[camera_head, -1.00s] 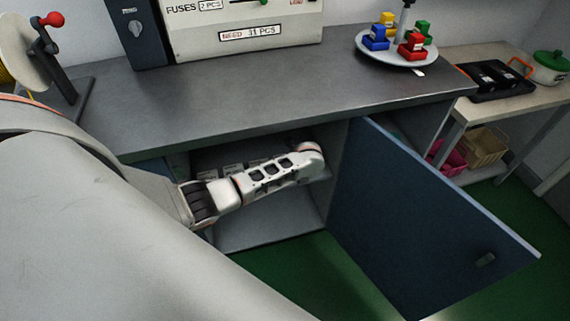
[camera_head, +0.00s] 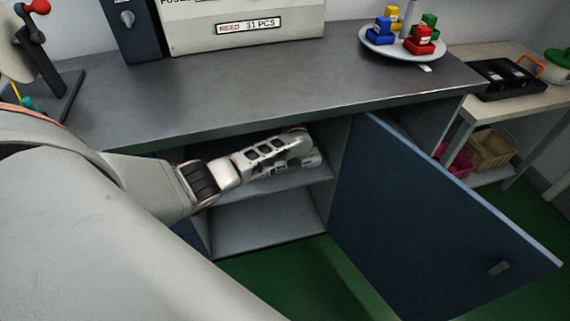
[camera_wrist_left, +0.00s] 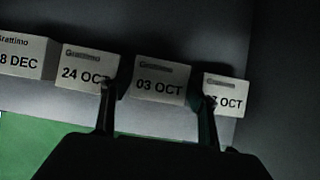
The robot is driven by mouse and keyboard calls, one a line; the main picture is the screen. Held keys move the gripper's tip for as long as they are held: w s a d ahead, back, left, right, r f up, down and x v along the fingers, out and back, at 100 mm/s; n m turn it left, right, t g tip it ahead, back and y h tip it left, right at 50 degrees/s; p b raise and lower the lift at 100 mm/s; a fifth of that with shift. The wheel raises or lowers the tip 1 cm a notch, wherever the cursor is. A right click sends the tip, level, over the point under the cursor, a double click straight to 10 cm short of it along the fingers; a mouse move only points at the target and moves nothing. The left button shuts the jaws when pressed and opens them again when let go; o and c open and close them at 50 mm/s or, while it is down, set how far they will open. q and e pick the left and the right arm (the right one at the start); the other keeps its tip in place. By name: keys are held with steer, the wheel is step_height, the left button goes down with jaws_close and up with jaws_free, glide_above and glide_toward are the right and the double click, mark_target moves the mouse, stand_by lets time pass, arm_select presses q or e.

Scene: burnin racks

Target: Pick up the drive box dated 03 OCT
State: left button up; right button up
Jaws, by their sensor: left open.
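The drive box dated 03 OCT (camera_wrist_left: 160,82) is a pale box in a row on the cabinet shelf, seen in the left wrist view. My left gripper (camera_wrist_left: 158,105) is open, with one dark fingertip on each side of this box. The left fingertip overlaps the edge of the 24 OCT box (camera_wrist_left: 85,68). The right fingertip covers part of the label of another OCT box (camera_wrist_left: 230,97). Whether the fingers touch the 03 OCT box I cannot tell. In the head view my left arm reaches into the cabinet and the fingers cannot be made out. My right gripper is not in view.
A box ending in 8 DEC (camera_wrist_left: 20,55) stands at the row's left end. The blue cabinet door (camera_head: 420,220) stands open on the right. The grey worktop (camera_head: 250,90) lies above the shelf, with a plate of coloured blocks (camera_head: 375,47) on it. The lower compartment (camera_head: 265,232) looks empty.

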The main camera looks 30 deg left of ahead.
arm_select(q)
steer(key=shift+r, duration=0.1)
steer(key=c, duration=0.9)
steer(key=shift+o, duration=0.2)
